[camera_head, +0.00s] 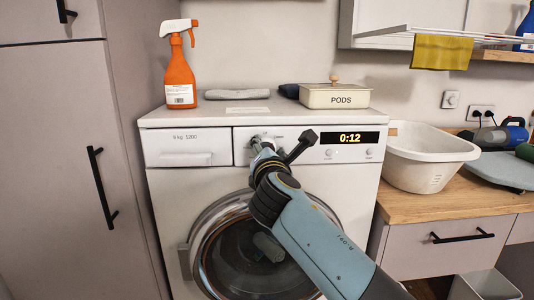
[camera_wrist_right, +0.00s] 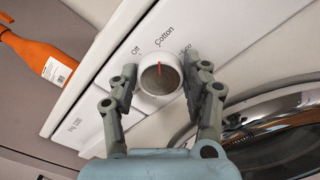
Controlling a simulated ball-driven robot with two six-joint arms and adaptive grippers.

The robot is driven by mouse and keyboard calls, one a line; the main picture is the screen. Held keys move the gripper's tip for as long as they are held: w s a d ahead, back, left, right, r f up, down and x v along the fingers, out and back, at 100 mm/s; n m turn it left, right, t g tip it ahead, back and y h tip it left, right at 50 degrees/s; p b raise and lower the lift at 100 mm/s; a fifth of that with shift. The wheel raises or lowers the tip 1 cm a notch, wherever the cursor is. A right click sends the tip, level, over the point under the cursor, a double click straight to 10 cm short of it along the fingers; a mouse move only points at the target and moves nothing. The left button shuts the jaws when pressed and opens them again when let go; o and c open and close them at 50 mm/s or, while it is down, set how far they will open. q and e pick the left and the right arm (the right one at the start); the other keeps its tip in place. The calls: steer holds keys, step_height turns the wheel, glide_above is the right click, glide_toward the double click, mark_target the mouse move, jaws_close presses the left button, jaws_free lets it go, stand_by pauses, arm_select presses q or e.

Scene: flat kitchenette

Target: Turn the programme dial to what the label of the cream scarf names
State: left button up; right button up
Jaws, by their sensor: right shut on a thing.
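The washing machine (camera_head: 160,185) has its programme dial (camera_wrist_right: 160,78) in the upper panel. In the right wrist view the dial is round and grey with a red mark pointing towards "Cotton"; "Off" is left of that, and a word to the right is partly hidden. My right gripper (camera_wrist_right: 164,82) is shut on the dial, one finger on each side. In the head view the right gripper (camera_head: 262,146) largely hides the dial. I cannot make out a cream scarf or its label. My left gripper is not in view.
On the machine stand an orange spray bottle (camera_head: 181,70), a folded grey cloth (camera_head: 237,94), a flat pale label (camera_head: 248,110) and a PODS box (camera_head: 335,97). The display (camera_head: 350,138) reads 0:12. A white basin (camera_head: 425,160) stands on the counter at right.

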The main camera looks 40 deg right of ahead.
stand_by(0.5)
steer(key=o, duration=1.1)
steer(key=v, duration=0.7)
steer(key=shift+s+a, duration=0.15)
steer(key=shift+s, duration=0.05)
